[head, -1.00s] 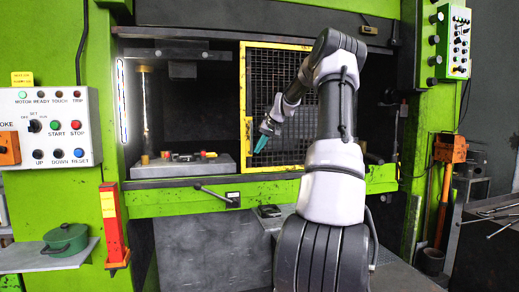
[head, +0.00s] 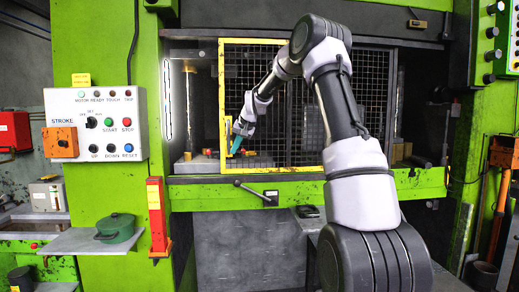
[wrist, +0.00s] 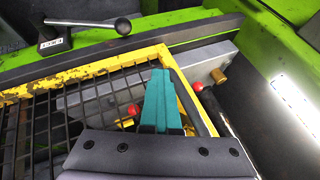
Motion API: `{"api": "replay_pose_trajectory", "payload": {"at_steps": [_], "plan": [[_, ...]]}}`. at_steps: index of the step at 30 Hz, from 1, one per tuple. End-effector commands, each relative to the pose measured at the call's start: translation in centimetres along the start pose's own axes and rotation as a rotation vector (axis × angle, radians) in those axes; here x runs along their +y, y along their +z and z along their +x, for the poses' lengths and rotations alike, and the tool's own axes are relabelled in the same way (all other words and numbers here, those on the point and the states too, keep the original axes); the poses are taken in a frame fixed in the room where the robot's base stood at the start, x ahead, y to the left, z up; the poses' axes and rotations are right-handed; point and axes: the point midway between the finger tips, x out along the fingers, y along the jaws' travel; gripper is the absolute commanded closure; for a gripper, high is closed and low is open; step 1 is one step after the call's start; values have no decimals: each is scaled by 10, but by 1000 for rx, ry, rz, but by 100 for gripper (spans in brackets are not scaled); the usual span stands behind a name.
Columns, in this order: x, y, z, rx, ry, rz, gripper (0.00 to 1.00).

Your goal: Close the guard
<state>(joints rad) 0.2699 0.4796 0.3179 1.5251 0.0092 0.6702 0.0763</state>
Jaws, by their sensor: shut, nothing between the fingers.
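The guard is a yellow-framed black mesh panel (head: 272,104) across the front of the press opening. It covers the middle, and a gap shows between its left edge and the opening's left side. A yellow upright handle (head: 227,134) is at its lower left. My gripper (head: 236,146), with teal fingers, is shut and empty beside this handle, in front of the mesh. In the wrist view, the teal fingers (wrist: 161,100) lie over the mesh close to the yellow frame bar (wrist: 188,92). I cannot tell whether they touch it.
A black lever (head: 253,191) sticks out from the green rail below the guard. A control panel (head: 96,124), a red post (head: 157,215) and a green pot (head: 115,228) on a shelf are at the left. Small parts lie on the bed behind the mesh.

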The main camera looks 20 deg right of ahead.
Motion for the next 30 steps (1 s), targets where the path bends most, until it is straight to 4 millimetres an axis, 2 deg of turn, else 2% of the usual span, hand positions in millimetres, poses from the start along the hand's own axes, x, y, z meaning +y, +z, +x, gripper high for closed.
{"api": "replay_pose_trajectory", "payload": {"at_steps": [1,3,9,15,21,25,30], "plan": [[-22,7,7,-2,-5,-10,100],[-44,13,16,-3,-5,-10,100],[-108,30,41,-1,-4,-10,100],[-163,44,62,0,-3,-6,100],[-201,54,76,1,-3,-4,100],[-217,58,82,2,-2,-3,100],[-226,60,86,1,-1,-2,100]]}}
